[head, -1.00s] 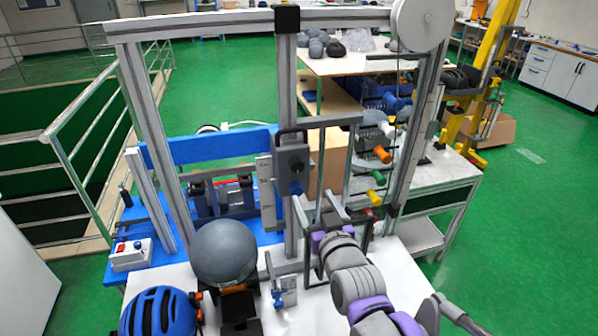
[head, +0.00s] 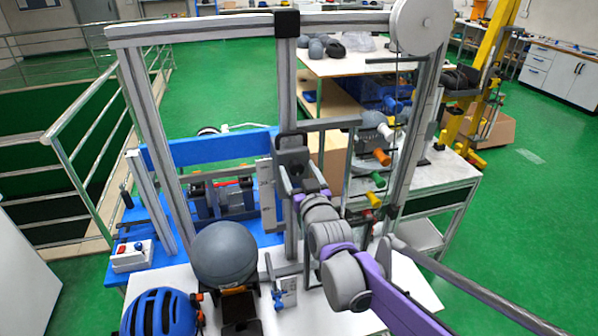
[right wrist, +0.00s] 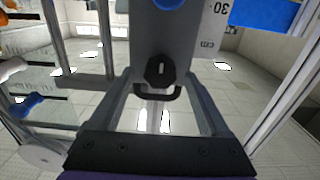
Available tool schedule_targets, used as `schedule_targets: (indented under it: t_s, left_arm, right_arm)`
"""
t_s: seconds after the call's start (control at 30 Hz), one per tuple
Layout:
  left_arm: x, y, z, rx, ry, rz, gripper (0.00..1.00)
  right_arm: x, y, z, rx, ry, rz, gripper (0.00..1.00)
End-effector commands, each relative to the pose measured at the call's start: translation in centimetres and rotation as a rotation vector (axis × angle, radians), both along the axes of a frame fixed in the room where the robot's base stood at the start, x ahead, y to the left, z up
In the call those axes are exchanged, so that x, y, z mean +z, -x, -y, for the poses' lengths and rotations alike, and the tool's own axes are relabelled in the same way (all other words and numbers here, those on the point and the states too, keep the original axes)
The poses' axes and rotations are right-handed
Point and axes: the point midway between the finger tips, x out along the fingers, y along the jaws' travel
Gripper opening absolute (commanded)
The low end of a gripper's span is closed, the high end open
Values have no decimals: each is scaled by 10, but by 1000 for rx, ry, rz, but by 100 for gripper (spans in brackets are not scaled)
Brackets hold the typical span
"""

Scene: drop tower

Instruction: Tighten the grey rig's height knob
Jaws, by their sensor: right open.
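The grey rig (head: 286,110) is a tall frame with a grey carriage block (head: 291,143) on its middle post. The height knob (right wrist: 159,71) is black and lobed and sits on the face of the carriage. In the head view my gripper mostly hides it. My right gripper (head: 297,180) is open in front of the carriage. In the right wrist view its two fingers (right wrist: 158,88) stand either side of the knob, with gaps showing between them and it. My left gripper is in neither view.
A grey helmet (head: 225,252) sits on a stand at the front, beside a blue helmet (head: 160,313). A red-buttoned control box (head: 131,254) stands on the left. Colored handles, including an orange one (head: 382,157), are right of my arm.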

Motion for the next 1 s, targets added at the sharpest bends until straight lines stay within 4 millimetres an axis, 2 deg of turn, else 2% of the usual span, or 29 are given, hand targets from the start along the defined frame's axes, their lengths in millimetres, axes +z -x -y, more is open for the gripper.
schedule_targets:
  t_s: [0.17,0.6,0.63,1.0]
  left_arm:
    - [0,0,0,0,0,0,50]
    - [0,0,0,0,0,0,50]
    - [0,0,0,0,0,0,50]
    - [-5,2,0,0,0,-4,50]
  right_arm:
    - [0,0,0,0,0,0,80]
    - [0,0,0,0,0,0,3]
    - [0,0,0,0,0,0,0]
    - [-1,1,0,0,55,15,0]
